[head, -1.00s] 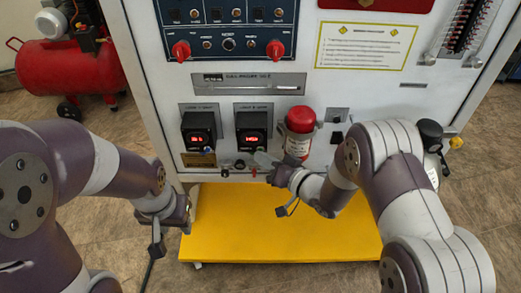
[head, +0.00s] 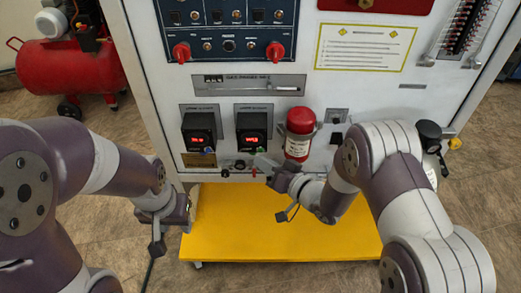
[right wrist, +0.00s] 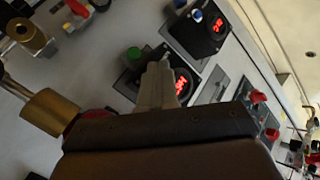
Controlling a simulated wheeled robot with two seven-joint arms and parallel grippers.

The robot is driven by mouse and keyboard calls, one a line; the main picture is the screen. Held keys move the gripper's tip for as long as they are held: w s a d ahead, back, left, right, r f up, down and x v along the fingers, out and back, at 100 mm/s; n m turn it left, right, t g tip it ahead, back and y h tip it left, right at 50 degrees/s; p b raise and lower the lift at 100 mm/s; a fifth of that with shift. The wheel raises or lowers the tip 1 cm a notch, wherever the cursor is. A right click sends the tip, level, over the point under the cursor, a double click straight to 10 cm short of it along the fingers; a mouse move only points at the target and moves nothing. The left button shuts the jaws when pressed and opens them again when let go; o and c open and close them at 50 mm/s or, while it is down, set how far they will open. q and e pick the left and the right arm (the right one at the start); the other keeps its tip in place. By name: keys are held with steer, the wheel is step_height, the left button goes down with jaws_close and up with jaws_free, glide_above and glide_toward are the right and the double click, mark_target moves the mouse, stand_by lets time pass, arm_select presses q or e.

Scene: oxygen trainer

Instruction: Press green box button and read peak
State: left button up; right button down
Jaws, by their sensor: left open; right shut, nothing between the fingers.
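The right-hand black meter box (head: 251,128) has a red lit display and a green button (head: 259,150) at its lower edge. The display characters are too small to read surely. The green button also shows in the right wrist view (right wrist: 133,53), left of my fingertips. My right gripper (head: 262,161) is shut and empty, just below the green button; a small gap seems to separate them. My left gripper (head: 183,212) is low at the panel's lower left, open, away from the boxes; its fingertips are hard to make out.
A similar meter box (head: 198,130) with a blue button (head: 208,150) stands to the left. A red cylinder (head: 299,134) is mounted close to the right of my right gripper. Small knobs sit below the boxes. A yellow platform (head: 280,230) lies below the panel.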

steer(key=s+p, duration=0.1)
steer(key=s, duration=0.4)
steer(key=shift+p, duration=0.35)
stand_by(0.6)
